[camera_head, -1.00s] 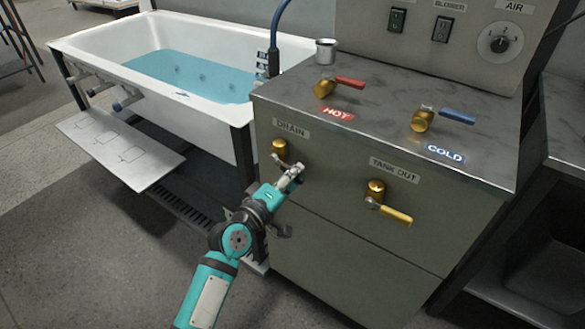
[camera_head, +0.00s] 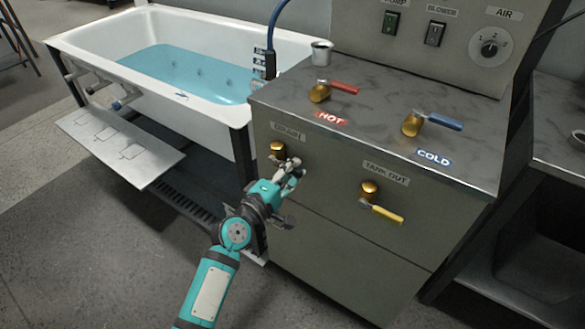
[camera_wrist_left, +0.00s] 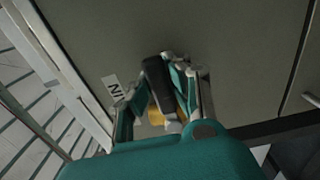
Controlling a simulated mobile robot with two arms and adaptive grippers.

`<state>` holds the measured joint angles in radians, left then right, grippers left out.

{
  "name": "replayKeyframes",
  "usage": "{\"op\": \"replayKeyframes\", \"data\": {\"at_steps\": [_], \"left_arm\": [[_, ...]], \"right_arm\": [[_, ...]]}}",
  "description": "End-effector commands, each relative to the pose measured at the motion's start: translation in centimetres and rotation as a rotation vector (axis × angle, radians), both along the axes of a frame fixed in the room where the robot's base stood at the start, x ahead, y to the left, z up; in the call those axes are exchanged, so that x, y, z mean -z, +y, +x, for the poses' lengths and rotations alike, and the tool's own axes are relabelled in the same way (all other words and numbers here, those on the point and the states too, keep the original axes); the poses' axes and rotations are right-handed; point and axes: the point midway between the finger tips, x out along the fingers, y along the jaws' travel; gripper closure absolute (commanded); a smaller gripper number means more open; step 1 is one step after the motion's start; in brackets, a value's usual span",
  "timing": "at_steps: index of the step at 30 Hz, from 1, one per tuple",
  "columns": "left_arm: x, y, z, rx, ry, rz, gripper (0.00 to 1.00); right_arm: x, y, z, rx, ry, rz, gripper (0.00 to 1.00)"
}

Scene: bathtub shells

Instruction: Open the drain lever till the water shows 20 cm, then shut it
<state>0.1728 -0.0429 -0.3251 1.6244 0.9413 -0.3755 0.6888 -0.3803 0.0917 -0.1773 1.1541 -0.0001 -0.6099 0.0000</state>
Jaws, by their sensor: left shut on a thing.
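The brass drain valve (camera_head: 278,149) is on the front of the grey cabinet, beside the DRAIN label. My left gripper (camera_head: 289,171) is at this valve, just below and right of its brass body. In the left wrist view, the gripper (camera_wrist_left: 176,84) is shut on the dark drain lever (camera_wrist_left: 157,84), with a bit of brass behind it. The fingers hide most of the lever in the head view, so its exact angle is unclear. Blue water (camera_head: 190,72) lies in the white bathtub (camera_head: 90,48). Small depth marks (camera_head: 260,62) at the tub's right end are too small to read. My right gripper is not in view.
The tank-out valve (camera_head: 370,189) with its yellow lever is right of the drain. Hot (camera_head: 320,92) and cold (camera_head: 413,123) valves and a metal cup (camera_head: 321,53) are on the cabinet top. A pale step panel (camera_head: 120,145) juts out before the tub.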

Motion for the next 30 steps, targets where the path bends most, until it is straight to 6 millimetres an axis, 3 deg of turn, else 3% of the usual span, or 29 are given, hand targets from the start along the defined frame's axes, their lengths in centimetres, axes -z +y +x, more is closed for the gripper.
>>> {"op": "replayKeyframes", "data": {"at_steps": [8,9,15,25,30], "left_arm": [[-0.1,0.0,0.0,-0.001,0.005,-0.012,1.0],[-0.1,0.0,0.0,-0.001,0.004,-0.013,0.84],[-0.1,0.0,0.0,-0.001,0.003,-0.01,0.58],[0.0,0.2,-0.3,-0.001,0.003,-0.005,0.58],[0.1,1.7,-2.2,-0.002,0.004,-0.005,0.58]], "right_arm": [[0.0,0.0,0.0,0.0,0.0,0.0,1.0],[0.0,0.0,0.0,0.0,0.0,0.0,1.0],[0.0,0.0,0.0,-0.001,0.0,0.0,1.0],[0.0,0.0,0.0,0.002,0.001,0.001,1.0],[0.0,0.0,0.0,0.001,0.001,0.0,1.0]]}}
